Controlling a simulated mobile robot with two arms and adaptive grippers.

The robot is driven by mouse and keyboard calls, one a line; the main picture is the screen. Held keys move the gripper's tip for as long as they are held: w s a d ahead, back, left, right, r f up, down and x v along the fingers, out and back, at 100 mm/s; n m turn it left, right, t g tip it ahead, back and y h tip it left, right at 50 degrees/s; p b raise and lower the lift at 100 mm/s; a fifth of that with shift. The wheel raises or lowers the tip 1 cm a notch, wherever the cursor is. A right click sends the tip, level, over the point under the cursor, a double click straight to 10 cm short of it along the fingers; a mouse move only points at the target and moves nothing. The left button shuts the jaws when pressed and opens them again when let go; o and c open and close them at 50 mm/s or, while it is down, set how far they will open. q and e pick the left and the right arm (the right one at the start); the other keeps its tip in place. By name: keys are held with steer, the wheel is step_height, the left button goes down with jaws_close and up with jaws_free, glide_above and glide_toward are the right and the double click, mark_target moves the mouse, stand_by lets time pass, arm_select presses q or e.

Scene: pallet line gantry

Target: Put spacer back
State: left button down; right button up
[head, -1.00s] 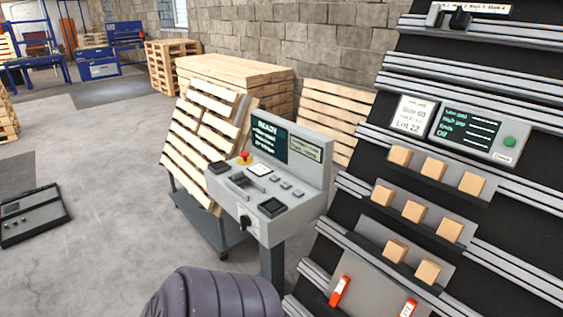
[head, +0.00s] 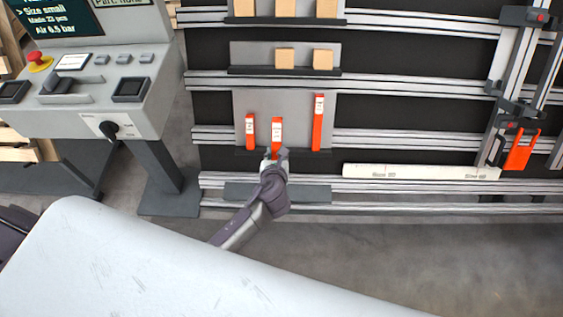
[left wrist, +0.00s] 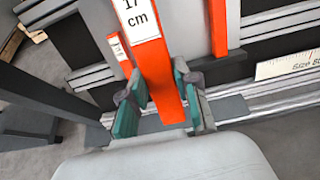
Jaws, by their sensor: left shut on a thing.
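My left gripper (head: 275,154) is shut on an orange spacer (head: 277,130) at the grey spacer rack (head: 297,105). In the left wrist view the green pads of the gripper (left wrist: 160,100) are on both sides of the spacer (left wrist: 150,60), whose white label reads 17 cm. The spacer stands roughly upright between a shorter orange spacer (head: 250,130) on its left and a taller one (head: 318,122) on its right. I cannot tell whether its lower end rests on the rack's dark ledge (head: 240,153). My right gripper is not in view.
A control console (head: 120,85) stands to the left. Wooden blocks (head: 285,58) sit on ledges above the rack. A white ruler strip (head: 420,172) runs along the rail to the right, up to an orange stop (head: 521,150). Floor shows below the rails.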

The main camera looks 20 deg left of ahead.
arm_select(q)
steer(key=w+f+b, duration=0.4)
steer(key=w, duration=0.1)
steer(key=shift+d+f, duration=0.15)
stand_by(0.3)
steer(key=shift+w, duration=0.1)
stand_by(0.3)
